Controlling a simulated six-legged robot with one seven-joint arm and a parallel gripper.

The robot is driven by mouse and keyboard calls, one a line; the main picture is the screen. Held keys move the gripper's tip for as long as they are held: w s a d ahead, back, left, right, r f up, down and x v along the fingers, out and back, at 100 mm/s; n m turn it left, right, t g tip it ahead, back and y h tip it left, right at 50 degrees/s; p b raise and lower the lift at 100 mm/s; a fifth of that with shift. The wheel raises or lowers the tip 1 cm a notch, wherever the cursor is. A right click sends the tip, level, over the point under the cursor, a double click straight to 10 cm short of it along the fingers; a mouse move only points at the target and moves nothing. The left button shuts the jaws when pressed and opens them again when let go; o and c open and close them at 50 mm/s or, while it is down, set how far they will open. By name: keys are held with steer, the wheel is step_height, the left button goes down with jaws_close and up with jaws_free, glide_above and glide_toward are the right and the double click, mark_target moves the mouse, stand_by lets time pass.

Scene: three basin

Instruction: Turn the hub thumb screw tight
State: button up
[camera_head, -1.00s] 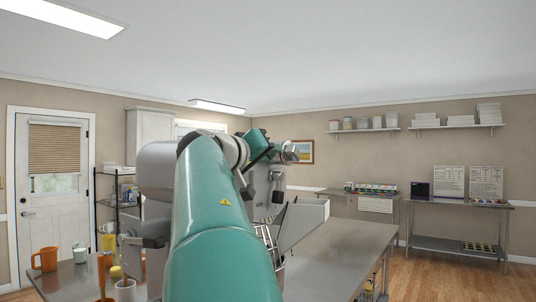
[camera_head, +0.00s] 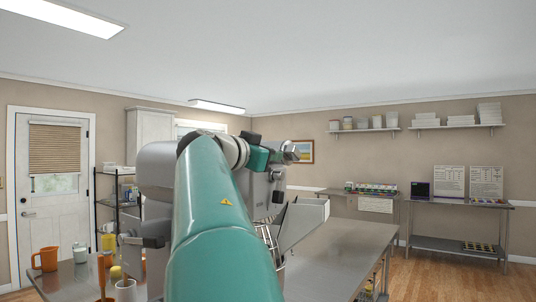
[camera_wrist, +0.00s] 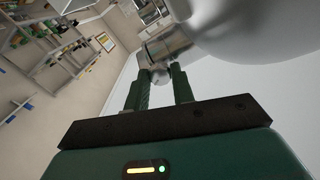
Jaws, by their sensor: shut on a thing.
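A large grey mixer (camera_head: 155,165) stands on the steel table, mostly behind my teal arm. In the wrist view its pale, rounded head (camera_wrist: 250,35) fills the upper right, with a shiny metal hub (camera_wrist: 168,44) on its side. My gripper (camera_wrist: 160,76) has its two green fingers just below the hub. They are closed around the hub thumb screw (camera_wrist: 160,74), a small grey knob that shows partly between the fingertips. The arm and mixer hide the fingertips and the screw in the head view.
The steel table (camera_head: 345,250) has bare room at right. An orange mug (camera_head: 45,259), a pale cup (camera_head: 80,252) and a white container (camera_head: 125,290) stand at left. A grey chute (camera_head: 303,220) juts from the mixer's right side.

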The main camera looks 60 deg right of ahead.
steer(key=m, duration=1.1)
steer(key=shift+w, duration=0.1)
steer(key=shift+m, duration=0.3)
steer(key=o, duration=1)
steer(key=shift+a, duration=0.15)
steer(key=a, duration=0.4)
steer(key=w+a, duration=0.1)
steer(key=a, duration=0.4)
steer(key=w+a, duration=0.1)
steer(key=a, duration=0.3)
steer(key=shift+a, duration=0.25)
